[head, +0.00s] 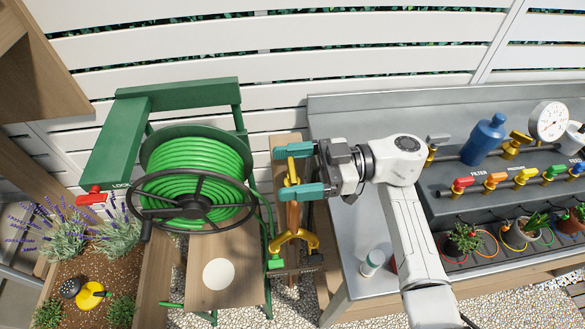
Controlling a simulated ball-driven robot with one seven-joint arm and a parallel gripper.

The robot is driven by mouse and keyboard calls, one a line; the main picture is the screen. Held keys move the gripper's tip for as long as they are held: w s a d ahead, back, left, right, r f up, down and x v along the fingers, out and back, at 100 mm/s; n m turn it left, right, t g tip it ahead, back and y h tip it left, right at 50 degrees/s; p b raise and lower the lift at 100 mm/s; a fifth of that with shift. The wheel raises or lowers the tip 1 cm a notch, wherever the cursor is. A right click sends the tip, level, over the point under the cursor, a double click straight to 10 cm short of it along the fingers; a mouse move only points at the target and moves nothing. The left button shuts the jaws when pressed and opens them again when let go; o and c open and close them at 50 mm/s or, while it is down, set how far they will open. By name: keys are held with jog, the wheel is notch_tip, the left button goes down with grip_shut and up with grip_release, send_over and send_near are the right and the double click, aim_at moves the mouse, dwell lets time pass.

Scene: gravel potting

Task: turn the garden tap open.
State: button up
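The garden tap (302,240) is a curved brass fitting on a wooden post, just right of the green hose reel. Its yellow handle (291,168) stands nearly upright in the picture, above the tap body. My gripper (277,170) comes in from the right with its two teal fingers wide apart, one above the other. The yellow handle lies across the gap between the fingers, and parts of it are hidden by them. Whether either finger touches the handle, I cannot tell.
The green hose reel (190,165) with a black handwheel (195,200) stands close left, with a red lever (91,198) marked LOCK. A grey bench (350,215) is on the right with a row of coloured valves (497,180), a blue bottle (483,140) and a gauge (548,122).

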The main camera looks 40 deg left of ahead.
jog(key=shift+o, duration=0.3)
jog(key=b+v, duration=0.3)
jog(key=v, duration=0.4)
jog(key=shift+w, duration=0.2)
jog(key=shift+d+r, duration=0.1)
jog(key=shift+d, duration=0.05)
